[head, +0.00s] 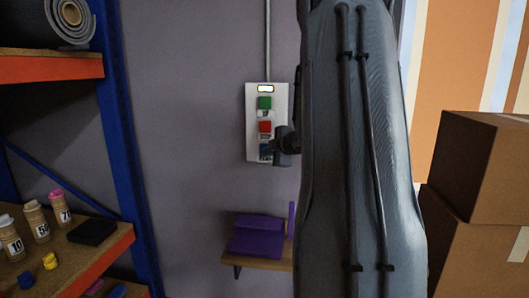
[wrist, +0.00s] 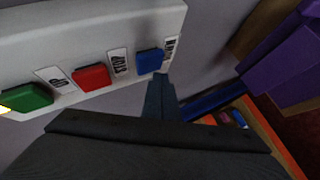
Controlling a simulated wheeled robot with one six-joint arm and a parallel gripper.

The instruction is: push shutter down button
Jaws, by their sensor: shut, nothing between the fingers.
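A pale control box (head: 253,124) is fixed to the grey wall. It has a green button (head: 264,102), a red button (head: 265,126) and, lowest, a blue button (wrist: 150,60). Labels reading UP (wrist: 55,80) and STOP (wrist: 118,63) sit beside the green and red ones. The label by the blue one (wrist: 171,46) is only partly legible. My gripper (head: 281,151) is shut and empty, at the lower right of the box. In the wrist view its tips (wrist: 159,80) are right at the blue button's edge. I cannot tell whether they touch it.
A small wall shelf (head: 262,264) with purple folded material (head: 257,236) is below the box. A blue and orange rack (head: 125,150) with bottles (head: 37,222) stands left. Stacked cardboard boxes (head: 485,165) stand right. The wall left of the box is clear.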

